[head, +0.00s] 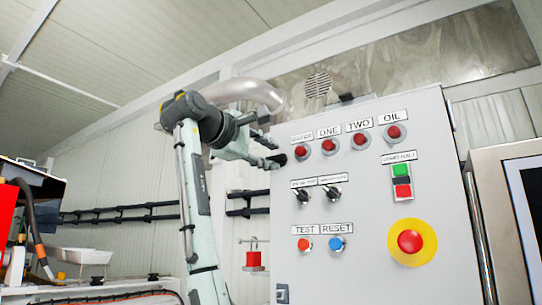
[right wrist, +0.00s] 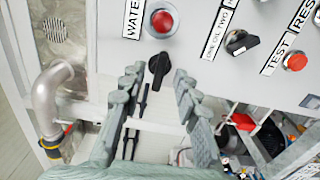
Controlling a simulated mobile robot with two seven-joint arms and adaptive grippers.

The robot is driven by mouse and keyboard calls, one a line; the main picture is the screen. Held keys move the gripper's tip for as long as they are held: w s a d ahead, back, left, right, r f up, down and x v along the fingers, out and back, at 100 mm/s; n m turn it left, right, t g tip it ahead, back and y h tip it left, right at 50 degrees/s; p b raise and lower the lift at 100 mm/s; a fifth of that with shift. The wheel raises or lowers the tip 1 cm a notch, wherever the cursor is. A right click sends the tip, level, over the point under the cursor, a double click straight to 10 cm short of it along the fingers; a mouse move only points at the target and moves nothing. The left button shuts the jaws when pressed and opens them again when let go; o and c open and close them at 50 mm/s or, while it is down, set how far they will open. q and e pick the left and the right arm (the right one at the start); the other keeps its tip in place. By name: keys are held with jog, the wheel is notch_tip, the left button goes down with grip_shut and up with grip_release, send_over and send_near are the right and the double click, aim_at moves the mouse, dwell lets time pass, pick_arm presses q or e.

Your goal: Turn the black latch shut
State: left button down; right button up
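The black latch (right wrist: 158,68) is a small dark handle at the edge of the grey control cabinet, below a red lamp in the right wrist view. Its long part points obliquely, down and slightly left there. My right gripper (right wrist: 157,80) is open, its two grey fingers on either side of the latch's lower end; I cannot tell whether they touch it. In the head view my right gripper (head: 272,150) is at the cabinet's left edge, largely hiding the latch. My left gripper is not in view.
The cabinet front (head: 370,260) carries red lamps, two black selector switches (head: 332,193), test and reset buttons, and a yellow-ringed emergency stop (head: 410,241). A silver pipe (head: 245,92) runs behind my arm. A red padlock (head: 254,259) hangs left of the cabinet.

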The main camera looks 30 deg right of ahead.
jog(key=v, duration=1.1)
jog(key=shift+f, duration=0.1)
